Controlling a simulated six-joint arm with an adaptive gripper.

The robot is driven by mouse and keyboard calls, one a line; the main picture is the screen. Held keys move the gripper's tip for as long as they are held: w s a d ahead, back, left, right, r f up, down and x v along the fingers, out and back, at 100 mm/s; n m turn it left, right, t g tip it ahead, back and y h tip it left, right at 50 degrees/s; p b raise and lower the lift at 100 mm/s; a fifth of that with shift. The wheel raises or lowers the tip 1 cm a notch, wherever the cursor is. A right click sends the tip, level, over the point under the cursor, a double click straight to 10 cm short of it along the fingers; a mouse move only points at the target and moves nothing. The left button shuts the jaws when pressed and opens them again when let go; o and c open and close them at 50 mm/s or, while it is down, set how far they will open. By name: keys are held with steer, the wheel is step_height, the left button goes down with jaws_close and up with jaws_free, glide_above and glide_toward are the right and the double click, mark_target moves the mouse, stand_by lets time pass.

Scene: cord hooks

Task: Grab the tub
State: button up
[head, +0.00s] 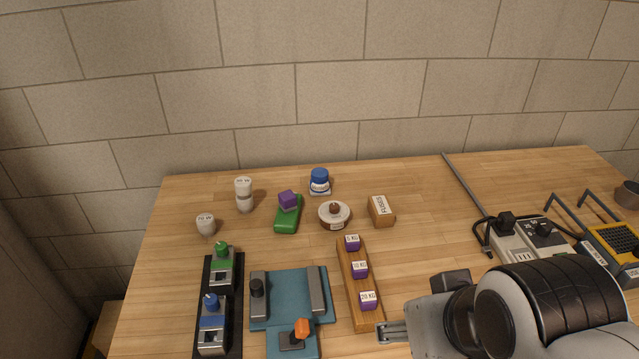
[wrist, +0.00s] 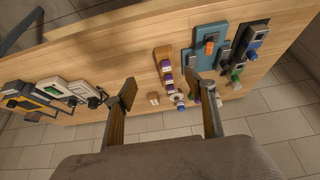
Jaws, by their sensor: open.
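A small white tub with a blue lid (head: 319,181) stands upright on a pale square base near the back of the table. In the wrist view the blue-lidded tub (wrist: 181,107) is small, between the finger lines and nearer the right finger. My gripper (wrist: 162,90) is open, with nothing between its fingers. In the head view my gripper (head: 392,333) is at the front right of the wooden rack, well apart from the tub; only part of it shows.
A round dish with a brown knob (head: 334,215), a green block with a purple cube (head: 288,214) and a fuses box (head: 381,210) stand near the tub. A wooden rack (head: 370,318) with purple weights lies in front. Open table lies right of the box.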

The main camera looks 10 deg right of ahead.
steer(key=shift+w, duration=0.1)
steer(key=w+d+r+t, duration=0.15)
steer(key=w+t, duration=0.25)
steer(key=w, duration=2.8)
steer(key=n+t, duration=0.1)
glide_toward(323, 174)
steer(key=s+d+r, duration=0.5)
steer(key=s+r, duration=0.1)
steer(key=r, duration=0.1)
steer(key=w+a+f, duration=0.1)
steer(key=w+f, duration=0.1)
steer(key=f, duration=0.1)
steer(key=w+a+f+t+y, duration=0.1)
steer(key=w+f, duration=0.2)
steer(key=w+a+f+n+y, duration=0.1)
steer(key=w+a+f, duration=0.1)
steer(key=w+f, duration=0.1)
steer(key=shift+w+f, duration=0.25)
steer(key=shift+f, duration=0.2)
steer(key=shift+w, duration=0.1)
steer(key=shift+x, duration=1.2)
